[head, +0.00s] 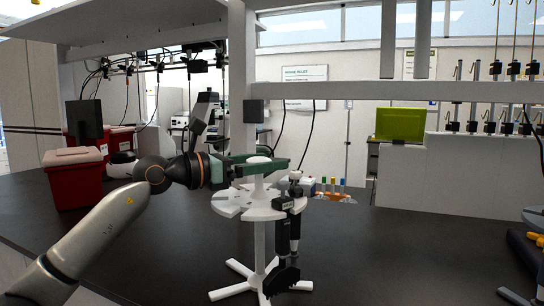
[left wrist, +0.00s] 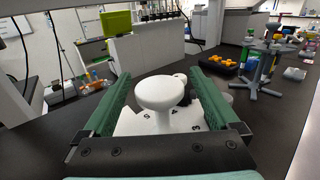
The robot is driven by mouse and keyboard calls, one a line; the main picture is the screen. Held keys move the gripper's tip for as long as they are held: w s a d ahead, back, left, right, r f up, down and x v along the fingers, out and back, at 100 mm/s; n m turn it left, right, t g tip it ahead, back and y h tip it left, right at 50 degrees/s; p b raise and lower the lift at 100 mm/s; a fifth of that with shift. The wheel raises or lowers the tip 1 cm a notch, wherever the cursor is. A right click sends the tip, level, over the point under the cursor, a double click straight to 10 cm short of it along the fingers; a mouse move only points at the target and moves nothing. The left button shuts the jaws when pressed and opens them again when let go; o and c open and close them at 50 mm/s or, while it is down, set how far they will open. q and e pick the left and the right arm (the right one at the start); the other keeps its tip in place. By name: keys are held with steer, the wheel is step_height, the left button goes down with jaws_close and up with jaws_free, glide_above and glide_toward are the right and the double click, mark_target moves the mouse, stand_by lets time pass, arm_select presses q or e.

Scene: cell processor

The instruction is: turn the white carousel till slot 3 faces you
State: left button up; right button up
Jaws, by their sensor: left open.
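The white carousel (head: 232,206) stands upright on the black bench on a splayed foot, in the middle of the head view. A dark pipette (head: 283,235) hangs from its near right side. My left gripper (head: 262,169) reaches in from the left at knob height. Its green fingers (left wrist: 155,97) are open, one on each side of the knob, with gaps visible. My right gripper is not in view.
A red bin (head: 73,180) with a pale lid stands at the left. A rack with coloured tops (head: 334,190) sits behind the carousel. A shelf post (head: 241,80) rises behind.

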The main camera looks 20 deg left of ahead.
arm_select(q)
steer(key=shift+x, duration=1.05)
jaws_close()
